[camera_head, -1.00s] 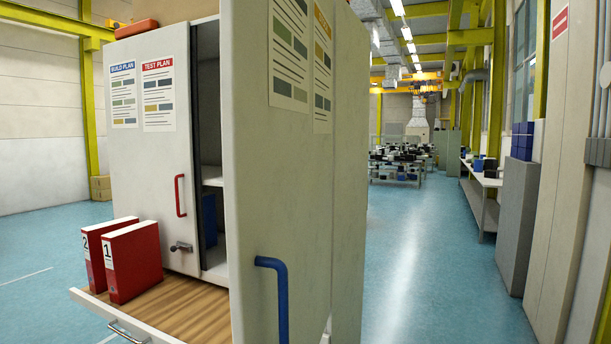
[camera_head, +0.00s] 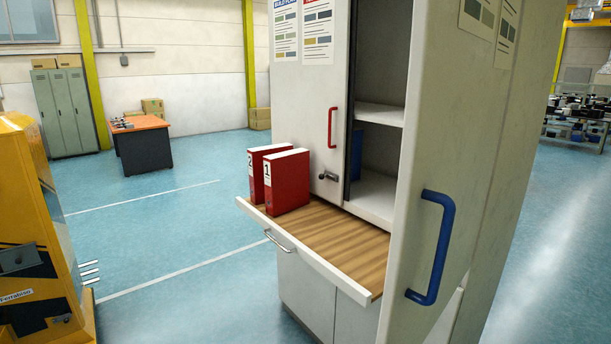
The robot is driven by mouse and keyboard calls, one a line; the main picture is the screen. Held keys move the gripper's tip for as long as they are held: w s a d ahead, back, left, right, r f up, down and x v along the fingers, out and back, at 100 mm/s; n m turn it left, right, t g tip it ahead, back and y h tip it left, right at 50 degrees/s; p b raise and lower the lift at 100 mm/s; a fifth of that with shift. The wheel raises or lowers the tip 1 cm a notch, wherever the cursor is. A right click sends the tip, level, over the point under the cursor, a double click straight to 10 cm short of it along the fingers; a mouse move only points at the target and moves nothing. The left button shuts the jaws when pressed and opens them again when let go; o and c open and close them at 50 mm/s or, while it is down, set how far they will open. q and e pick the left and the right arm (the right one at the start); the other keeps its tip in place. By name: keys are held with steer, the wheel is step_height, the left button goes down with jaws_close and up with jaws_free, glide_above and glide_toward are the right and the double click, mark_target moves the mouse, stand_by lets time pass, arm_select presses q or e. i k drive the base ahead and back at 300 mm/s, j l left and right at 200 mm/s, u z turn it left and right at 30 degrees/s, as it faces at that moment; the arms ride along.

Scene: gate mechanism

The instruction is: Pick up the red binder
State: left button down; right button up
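Two red binders stand upright side by side on the left part of a pulled-out wooden shelf (camera_head: 345,246). The nearer red binder (camera_head: 289,183) has a white label with the number 1. The other red binder (camera_head: 256,170), labelled 2, stands just behind and to its left, partly hidden by it. The shelf belongs to a white cabinet (camera_head: 312,115) and has a metal handle (camera_head: 280,241) on its front edge. Neither of my grippers is in view.
The cabinet's right door stands open toward me, with a blue handle (camera_head: 431,247). The left door is shut, with a red handle (camera_head: 332,128). A yellow machine (camera_head: 35,215) stands at the left edge. A desk (camera_head: 142,146) and lockers (camera_head: 64,110) are farther back. Blue floor between is clear.

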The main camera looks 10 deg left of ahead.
mark_target(286, 173)
steer(key=j+z, duration=0.1)
steer(key=j, duration=0.25)
steer(key=i+j+z, duration=0.25)
steer(key=i+j, duration=0.15)
steer(key=j, duration=0.25)
steer(key=i+j+z, duration=0.1)
steer(key=j, duration=0.25)
